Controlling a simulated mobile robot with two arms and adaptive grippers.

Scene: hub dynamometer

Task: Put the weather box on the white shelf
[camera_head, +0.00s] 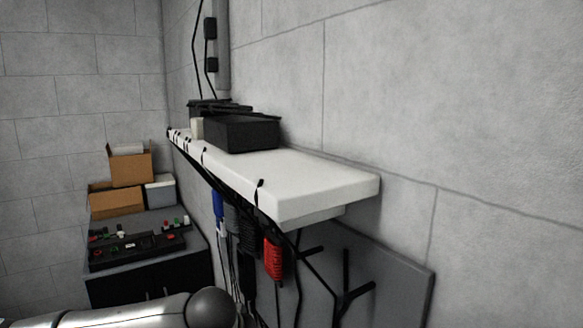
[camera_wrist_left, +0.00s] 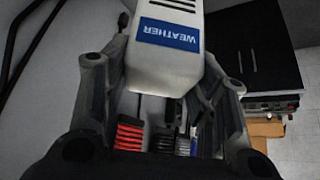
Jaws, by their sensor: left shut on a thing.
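The weather box (camera_wrist_left: 168,68) is a white box with a blue "WEATHER" label and dark slots, seen in the left wrist view. My left gripper (camera_wrist_left: 165,80) is shut on it, with a grey finger on each side. The box is not visible in the head view. The white shelf (camera_head: 320,183) is fixed to the block wall in the head view, and its near right part is bare. My left arm enters at the bottom left there, below the shelf, with its gripper out of sight. My right gripper is in neither view.
A black box (camera_head: 241,132) and a small cream item (camera_head: 197,128) occupy the shelf's far part. Red (camera_head: 272,258) and blue (camera_head: 218,204) cable bundles hang below its front edge. Cardboard boxes (camera_head: 117,201) and a control panel (camera_head: 135,245) stand at left.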

